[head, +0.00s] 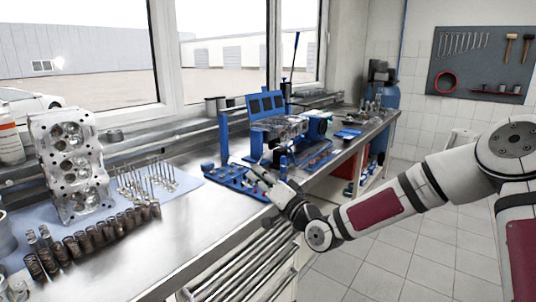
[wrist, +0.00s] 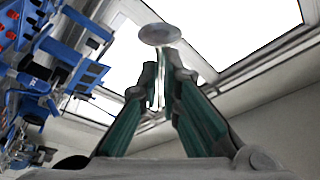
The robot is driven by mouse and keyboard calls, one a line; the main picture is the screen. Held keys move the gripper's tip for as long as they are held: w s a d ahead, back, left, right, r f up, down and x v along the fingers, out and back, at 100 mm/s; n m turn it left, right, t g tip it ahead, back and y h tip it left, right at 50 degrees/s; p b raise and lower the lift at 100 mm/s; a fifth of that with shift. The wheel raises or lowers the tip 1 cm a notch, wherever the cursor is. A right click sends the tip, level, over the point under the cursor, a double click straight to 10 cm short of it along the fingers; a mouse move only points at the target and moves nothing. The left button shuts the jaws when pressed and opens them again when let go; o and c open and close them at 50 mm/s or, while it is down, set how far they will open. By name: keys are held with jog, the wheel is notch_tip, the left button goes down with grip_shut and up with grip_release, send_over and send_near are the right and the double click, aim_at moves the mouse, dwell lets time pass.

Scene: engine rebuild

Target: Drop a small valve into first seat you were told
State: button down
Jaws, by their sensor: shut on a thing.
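My gripper (wrist: 160,80) is shut on a small valve (wrist: 160,34). In the wrist view the valve's round, shiny head stands out beyond the green fingertips, and its thin stem runs down between them. In the head view my gripper (head: 259,174) is over the bench's front edge, by the blue tray; the held valve is too small to make out there. A silver cylinder head (head: 280,124) lies in the blue fixture (head: 262,104) behind my gripper; its seats cannot be made out. Several more valves (head: 152,180) stand in rows on a pale blue mat at left.
Another cylinder head (head: 66,165) stands upright at left, with several dark springs (head: 100,236) in front. A blue tray (head: 233,182) of small parts lies close to my gripper. Bare steel bench (head: 195,222) is free between the springs and that tray. Windows line the back.

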jog(key=m+h+p, duration=0.1)
jog(key=m+p, duration=0.1)
jog(key=m, duration=0.1)
jog(key=shift+m, duration=0.3)
jog(key=m+g+p, duration=0.2)
jog(key=m+p, duration=0.1)
jog(key=m, duration=0.3)
jog(key=m+g+p, duration=0.2)
jog(key=m+p, duration=0.1)
jog(key=m, duration=0.4)
jog(key=m+g+p, duration=0.2)
jog(key=m, duration=0.5)
jog(key=shift+g+p, duration=0.4)
